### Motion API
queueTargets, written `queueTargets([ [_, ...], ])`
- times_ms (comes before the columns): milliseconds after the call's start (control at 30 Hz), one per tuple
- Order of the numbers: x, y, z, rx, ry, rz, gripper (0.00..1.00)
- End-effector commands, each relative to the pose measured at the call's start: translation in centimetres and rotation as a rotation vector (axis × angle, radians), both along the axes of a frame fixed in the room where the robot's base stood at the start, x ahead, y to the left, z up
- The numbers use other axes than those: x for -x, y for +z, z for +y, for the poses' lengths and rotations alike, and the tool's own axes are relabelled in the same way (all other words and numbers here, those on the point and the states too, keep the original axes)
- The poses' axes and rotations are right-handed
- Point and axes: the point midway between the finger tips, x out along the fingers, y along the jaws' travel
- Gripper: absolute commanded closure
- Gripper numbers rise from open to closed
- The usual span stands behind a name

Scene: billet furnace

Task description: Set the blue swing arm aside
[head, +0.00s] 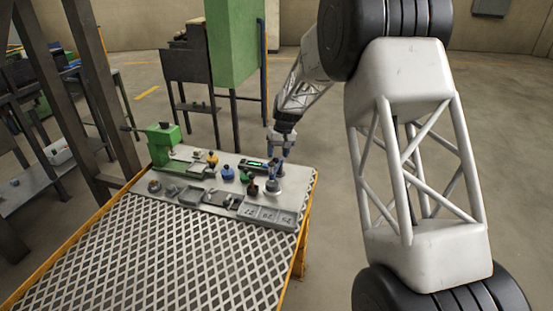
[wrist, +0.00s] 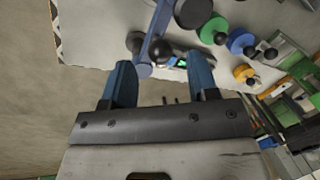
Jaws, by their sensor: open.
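The blue swing arm (wrist: 157,28) is a slim blue bar in the wrist view, running from the top edge down to a rounded end near my left-hand finger. A black ball knob (wrist: 161,50) shows beside its lower part. My gripper (wrist: 161,78) is open, its two blue fingers spread wide, with the bar's end and the knob in front of the gap. I see no grip on the bar. In the head view my gripper (head: 281,152) hangs over the plate's far right corner and hides most of the swing arm there.
On the plate (head: 195,190) stand a yellow knob (head: 212,158), a blue knob (head: 228,174), a green-lit display (head: 252,164) and a numbered tray (head: 268,214). A green vise (head: 163,142) stands at the left. The mesh tabletop (head: 150,250) in front is clear.

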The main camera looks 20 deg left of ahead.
Motion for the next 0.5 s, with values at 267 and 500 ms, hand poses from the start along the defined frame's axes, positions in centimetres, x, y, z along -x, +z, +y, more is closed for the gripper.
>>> queueTargets([
  [267,0.3,-2.5,0.4,0.0,0.0,0.0,0.46],
  [500,0.3,-2.9,0.5,0.0,0.0,0.0,0.46],
])
